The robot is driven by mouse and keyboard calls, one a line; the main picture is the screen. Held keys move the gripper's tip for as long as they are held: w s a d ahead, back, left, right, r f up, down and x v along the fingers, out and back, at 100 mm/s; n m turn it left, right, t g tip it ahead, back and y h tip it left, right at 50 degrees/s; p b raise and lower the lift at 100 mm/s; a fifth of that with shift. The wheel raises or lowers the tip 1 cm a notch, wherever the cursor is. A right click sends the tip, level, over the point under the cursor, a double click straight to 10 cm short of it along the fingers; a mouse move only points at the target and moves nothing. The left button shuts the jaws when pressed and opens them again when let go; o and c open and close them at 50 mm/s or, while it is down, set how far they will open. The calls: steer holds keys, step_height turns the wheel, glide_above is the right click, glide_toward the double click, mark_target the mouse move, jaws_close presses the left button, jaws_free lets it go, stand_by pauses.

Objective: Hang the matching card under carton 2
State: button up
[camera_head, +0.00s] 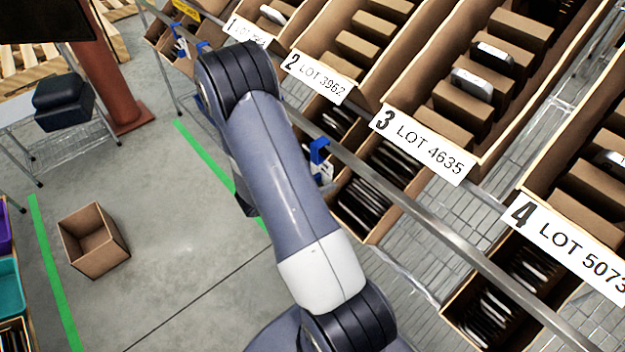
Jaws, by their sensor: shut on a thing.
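Carton 2 (357,72) is tilted on the rack, with a white label (315,78) reading "2 LOT 3962" on its front edge. My arm rises from the bottom and bends over near carton 1's label, crossing in front of the rail. My gripper is hidden behind the arm, so its jaws and anything in them cannot be seen. A blue clip (319,150) sits on the metal rail below and between labels 2 and 3. A small white piece (322,174) hangs beneath it; any print is too small to read.
Carton 3 (462,135), label "LOT 4635", and carton 4 (570,205), label "LOT 5073", stand to the right. Lower bins (372,212) hold dark and pale flat items. More blue clips (181,47) show at upper left. An open box (93,240) stands on otherwise clear floor at left.

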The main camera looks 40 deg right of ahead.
steer(key=shift+w+d, duration=0.15)
steer(key=shift+d, duration=1.95)
steer(key=shift+f+b, duration=0.8)
steer(key=shift+b, duration=0.1)
steer(key=o, duration=1.2)
steer(key=shift+o, duration=0.2)
steer(key=shift+a, duration=0.1)
steer(key=w+v, duration=0.1)
steer(key=v, duration=0.9)
steer(key=shift+s+a, duration=0.3)
steer(key=shift+s, duration=0.2)
